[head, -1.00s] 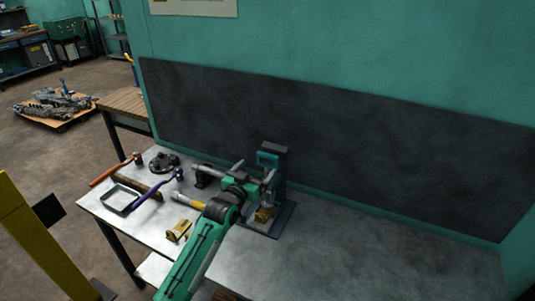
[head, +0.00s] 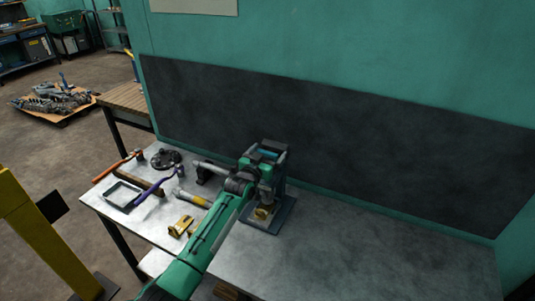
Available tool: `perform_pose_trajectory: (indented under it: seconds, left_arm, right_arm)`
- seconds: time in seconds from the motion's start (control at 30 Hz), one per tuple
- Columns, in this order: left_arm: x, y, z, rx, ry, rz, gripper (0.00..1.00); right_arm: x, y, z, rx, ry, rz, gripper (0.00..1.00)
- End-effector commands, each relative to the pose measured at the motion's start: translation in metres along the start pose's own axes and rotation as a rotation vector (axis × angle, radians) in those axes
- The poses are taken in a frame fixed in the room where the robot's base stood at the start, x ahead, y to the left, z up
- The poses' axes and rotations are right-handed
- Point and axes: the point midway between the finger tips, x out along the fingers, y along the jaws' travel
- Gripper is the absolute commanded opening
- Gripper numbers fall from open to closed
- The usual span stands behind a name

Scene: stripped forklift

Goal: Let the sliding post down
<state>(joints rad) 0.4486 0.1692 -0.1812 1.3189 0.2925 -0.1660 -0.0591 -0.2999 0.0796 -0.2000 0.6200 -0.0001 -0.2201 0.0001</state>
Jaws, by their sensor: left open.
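A small press-like stand with a dark grey base plate (head: 276,222) stands on the metal table against the wall. My left arm reaches in from below, and my left gripper (head: 268,154) is open at the top of the stand. It covers much of the upper stand, so I cannot tell whether its fingers touch the post. A grey upright part (head: 267,190), which seems to be the sliding post, shows below the gripper. A small yellow-brown block (head: 262,213) sits on the base plate under it. My right gripper is not in view.
Left of the stand lie an orange-handled hammer (head: 117,167), a purple-handled tool (head: 153,188), a grey square frame (head: 123,194), a dark round part (head: 166,158) and a yellow part (head: 181,226). The table's right half (head: 370,260) is clear. A dark panel (head: 350,140) backs the table.

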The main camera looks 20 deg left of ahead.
Motion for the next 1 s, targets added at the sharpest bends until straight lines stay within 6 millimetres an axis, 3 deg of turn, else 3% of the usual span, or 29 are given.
perform_pose_trajectory:
  seconds: [0.07, 0.3, 0.4, 0.57, 0.8, 1.0]
  left_arm:
    - [0.0, 0.0, 0.0, 0.0, 0.0, 0.0, 0.91]
    - [0.0, 0.0, 0.0, 0.0, 0.0, 0.0, 0.44]
    - [0.0, 0.0, 0.0, 0.0, 0.0, 0.0, 0.28]
    - [0.0, 0.0, 0.007, 0.0, -0.001, 0.0, 0.28]
    - [0.0, 0.0, 0.032, 0.0, -0.001, 0.0, 0.28]
    - [0.0, 0.0, 0.032, 0.0, -0.001, 0.0, 0.28]
  right_arm:
    - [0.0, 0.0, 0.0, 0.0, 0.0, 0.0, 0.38]
    - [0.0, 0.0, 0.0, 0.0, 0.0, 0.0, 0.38]
    - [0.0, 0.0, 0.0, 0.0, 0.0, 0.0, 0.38]
    - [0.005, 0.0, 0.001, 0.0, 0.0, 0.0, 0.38]
    - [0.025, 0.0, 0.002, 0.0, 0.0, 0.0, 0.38]
    - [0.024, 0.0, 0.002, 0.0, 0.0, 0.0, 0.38]
